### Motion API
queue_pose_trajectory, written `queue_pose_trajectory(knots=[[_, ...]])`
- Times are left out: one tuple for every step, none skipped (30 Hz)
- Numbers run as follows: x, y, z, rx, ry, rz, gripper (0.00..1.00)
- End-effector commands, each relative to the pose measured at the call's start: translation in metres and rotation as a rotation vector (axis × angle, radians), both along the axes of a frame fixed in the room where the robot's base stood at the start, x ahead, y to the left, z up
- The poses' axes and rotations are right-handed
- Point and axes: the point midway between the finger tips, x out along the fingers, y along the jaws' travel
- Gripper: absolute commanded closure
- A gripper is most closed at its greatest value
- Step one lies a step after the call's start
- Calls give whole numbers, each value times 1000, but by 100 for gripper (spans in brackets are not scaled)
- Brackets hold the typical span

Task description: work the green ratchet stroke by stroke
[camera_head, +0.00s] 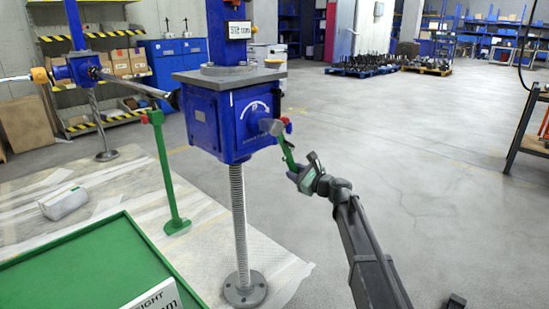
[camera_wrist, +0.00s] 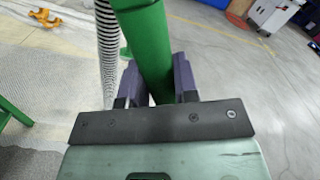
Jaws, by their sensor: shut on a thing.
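The green ratchet (camera_head: 287,152) is a short lever that runs down and to the right from the grey shaft at the right side of the blue screw jack housing (camera_head: 212,125). A red piece shows at its upper end. My gripper (camera_head: 303,176) is shut on the ratchet's lower end. In the wrist view the green ratchet handle (camera_wrist: 143,45) passes between the two purple fingers of my gripper (camera_wrist: 158,85). The threaded screw (camera_head: 238,220) hangs below the housing to a round base plate. A display on the jack (camera_head: 239,30) reads about 572 mm, small and hard to read.
A green-topped table (camera_head: 100,262) with a white sign stands at the front left. A green post (camera_head: 166,175) stands left of the jack, and a second blue jack (camera_head: 82,68) is behind it.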

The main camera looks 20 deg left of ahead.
Motion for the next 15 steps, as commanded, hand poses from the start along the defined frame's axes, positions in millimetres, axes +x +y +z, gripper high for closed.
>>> queue_pose_trajectory(knots=[[-13, 3, -9, 20, 45, 2, 100], [-18, 6, -12, 32, 73, 2, 100], [-24, 8, -14, 45, 107, 2, 100], [-26, 9, -15, 53, 125, 2, 100], [-28, 10, -15, 58, 137, 1, 100], [-28, 11, -14, 61, 147, 1, 100], [-28, 11, -14, 61, 148, 1, 100], [-28, 11, -13, 62, 150, 1, 100], [-31, 12, -14, 66, 160, 1, 100], [-36, 13, -16, 73, 177, 2, 100], [-42, 15, -18, 83, 202, 1, 100], [-50, 18, -20, 99, 240, 3, 100], [-56, 21, -21, 110, 268, 3, 100], [-61, 22, -22, 121, 293, 2, 100], [-65, 25, -23, 130, 319, 1, 100]])
